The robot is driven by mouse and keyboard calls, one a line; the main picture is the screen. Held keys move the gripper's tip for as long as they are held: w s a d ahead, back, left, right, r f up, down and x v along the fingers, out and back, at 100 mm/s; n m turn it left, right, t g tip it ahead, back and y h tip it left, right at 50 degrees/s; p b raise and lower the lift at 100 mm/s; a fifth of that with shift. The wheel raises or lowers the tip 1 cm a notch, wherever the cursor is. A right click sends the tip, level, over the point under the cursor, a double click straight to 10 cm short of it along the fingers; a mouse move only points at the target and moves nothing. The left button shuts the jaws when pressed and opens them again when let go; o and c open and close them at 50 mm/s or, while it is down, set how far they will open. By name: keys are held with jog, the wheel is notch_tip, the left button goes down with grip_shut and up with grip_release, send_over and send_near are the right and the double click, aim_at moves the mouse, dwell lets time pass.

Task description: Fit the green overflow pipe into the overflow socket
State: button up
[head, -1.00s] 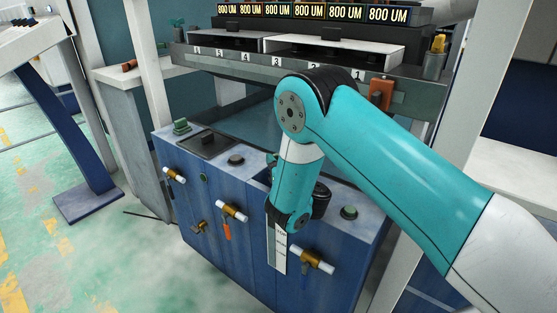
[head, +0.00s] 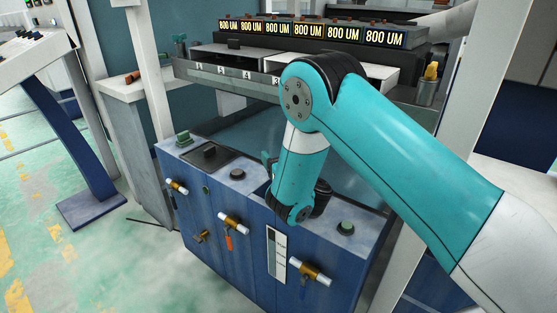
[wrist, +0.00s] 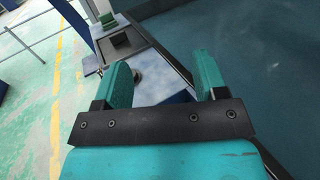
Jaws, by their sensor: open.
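My gripper (wrist: 161,80) is open in the wrist view, with nothing between its two green fingers. In the head view my arm hides most of it, above the blue tank's top. A small green piece stands on the tank's far left corner (head: 183,138); it also shows at the top of the wrist view (wrist: 108,20). A green round cap (head: 345,228) sits on the tank's right side. I cannot tell which, if either, is the overflow pipe. A dark round fitting (head: 237,174) on the tank top may be the overflow socket; it shows beyond my fingers in the wrist view (wrist: 138,76).
The blue tank (head: 215,222) carries several brass valves with white ends on its front. A dark plate with a knob (head: 210,153) and a black cylinder (head: 321,197) are on top. A metal rail (head: 225,77) and display row stand behind. Floor at left is open.

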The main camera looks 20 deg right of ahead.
notch_tip(320, 180, up, 13)
jog(key=p, duration=1)
jog(key=shift+r, duration=0.15)
jog(key=s+d+r+m+g+h+p, duration=0.35)
jog(key=r+m, duration=0.45)
jog(key=m, duration=0.5)
jog(key=s+a+r+m+g+y+p, duration=0.1)
jog(key=s+r+m+g, duration=0.3)
jog(key=s, duration=0.7)
jog(key=s+a+r+m+g+y+p, duration=0.2)
jog(key=s+a+r+m+g+p, duration=0.2)
jog(key=s, duration=0.8)
jog(key=s+a+r+m+g+y+p, duration=0.2)
jog(key=s+r+m+g, duration=0.4)
jog(key=s+m, duration=0.3)
jog(key=s+a+r, duration=0.1)
jog(key=s, duration=0.2)
jog(key=shift+s+m+p, duration=0.25)
jog(key=shift+m+p, duration=0.05)
jog(key=shift+p, duration=0.05)
jog(key=shift+a, duration=0.1)
